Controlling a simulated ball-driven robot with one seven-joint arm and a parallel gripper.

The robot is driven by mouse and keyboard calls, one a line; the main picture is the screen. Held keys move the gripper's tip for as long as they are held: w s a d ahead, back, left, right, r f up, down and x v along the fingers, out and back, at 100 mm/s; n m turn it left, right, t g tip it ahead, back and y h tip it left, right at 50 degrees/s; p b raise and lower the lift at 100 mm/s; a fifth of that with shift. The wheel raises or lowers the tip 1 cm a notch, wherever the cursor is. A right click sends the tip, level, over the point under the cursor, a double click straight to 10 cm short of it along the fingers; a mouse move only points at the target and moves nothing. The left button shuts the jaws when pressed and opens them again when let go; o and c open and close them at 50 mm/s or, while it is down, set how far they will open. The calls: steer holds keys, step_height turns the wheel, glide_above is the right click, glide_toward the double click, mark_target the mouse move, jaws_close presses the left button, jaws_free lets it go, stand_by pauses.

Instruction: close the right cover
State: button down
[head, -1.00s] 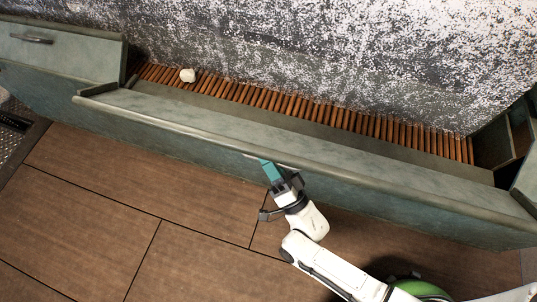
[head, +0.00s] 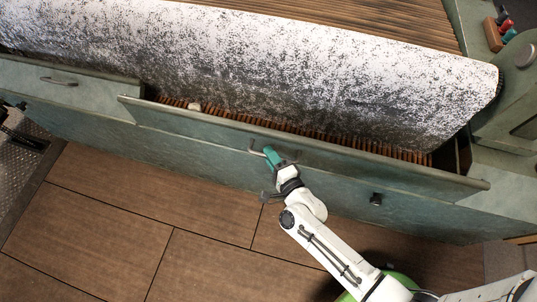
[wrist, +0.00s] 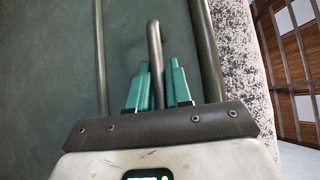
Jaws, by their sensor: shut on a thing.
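The right cover (head: 385,165) is a long green front panel. It leans out from the cabinet, with a narrow gap behind its top edge. Its metal bar handle (head: 312,164) is on its outer face. My gripper (head: 271,158) has teal fingers and is shut on this handle near its left part. In the wrist view the handle (wrist: 155,45) runs between the two fingers (wrist: 158,88), with the green panel face to the left. The fingers hide part of the handle in the head view.
Wooden slats (head: 330,135) and a pale lump (head: 194,106) show in the gap behind the cover. A left panel with a handle (head: 58,80) sits flush beside it. A speckled slab (head: 250,65) rises behind. A dark knob (head: 376,199) is below. The wooden floor in front is clear.

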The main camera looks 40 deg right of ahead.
mark_target(279, 141)
steer(key=r+p, duration=0.1)
steer(key=w+d+r+m+g+p, duration=0.1)
steer(key=p, duration=0.1)
steer(key=shift+w+d, duration=0.15)
steer(key=shift+d, duration=0.15)
steer(key=w+d+m+g+y+p, duration=0.1)
steer(key=p, duration=0.2)
steer(key=w+d+m+g+y+p, duration=0.1)
steer(key=p, duration=0.2)
steer(key=shift+d, duration=0.4)
steer(key=shift+m+g+y, duration=0.6)
steer(key=shift+m+g, duration=0.1)
steer(key=shift+g, duration=0.2)
steer(key=shift+w+d+f+p, duration=0.5)
steer(key=shift+w+d+f, duration=0.05)
steer(key=shift+d, duration=0.15)
steer(key=shift+w+d+f+p, duration=0.45)
steer(key=shift+w+d+f, duration=0.05)
steer(key=shift+d, duration=0.2)
steer(key=shift+f, duration=0.1)
steer(key=c, duration=1.2)
jaws_free()
steer(key=shift+d, duration=0.1)
steer(key=shift+c, duration=0.2)
steer(key=shift+o, duration=0.4)
steer(key=shift+s, duration=0.1)
